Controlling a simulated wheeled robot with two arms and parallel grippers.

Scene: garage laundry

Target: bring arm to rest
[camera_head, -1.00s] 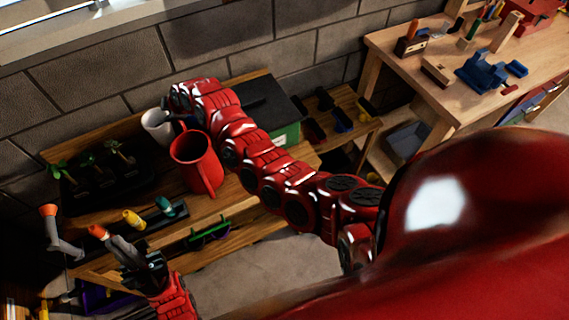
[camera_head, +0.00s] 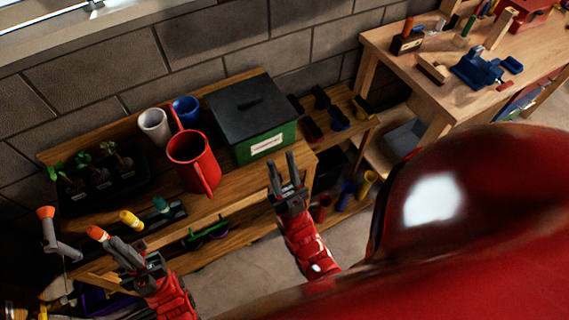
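My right gripper (camera_head: 280,172) points up in front of the shelf, right of the red pitcher (camera_head: 193,162). Its two fingers are apart with nothing between them, and it touches nothing that I can see. My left gripper (camera_head: 112,250) is at the lower left, in front of the shelf's front edge. Its fingers overlap the view of an orange-tipped item (camera_head: 96,232), so I cannot tell their gap or whether they touch it. The red pitcher stands upright on the wooden shelf (camera_head: 230,195).
A white cup (camera_head: 154,126), a blue cup (camera_head: 186,111) and a green box with a dark lid (camera_head: 252,112) stand on the shelf. Seedlings (camera_head: 95,170) are at left. A workbench (camera_head: 400,72) with tools stands at right. Open floor (camera_head: 258,262) shows between my grippers.

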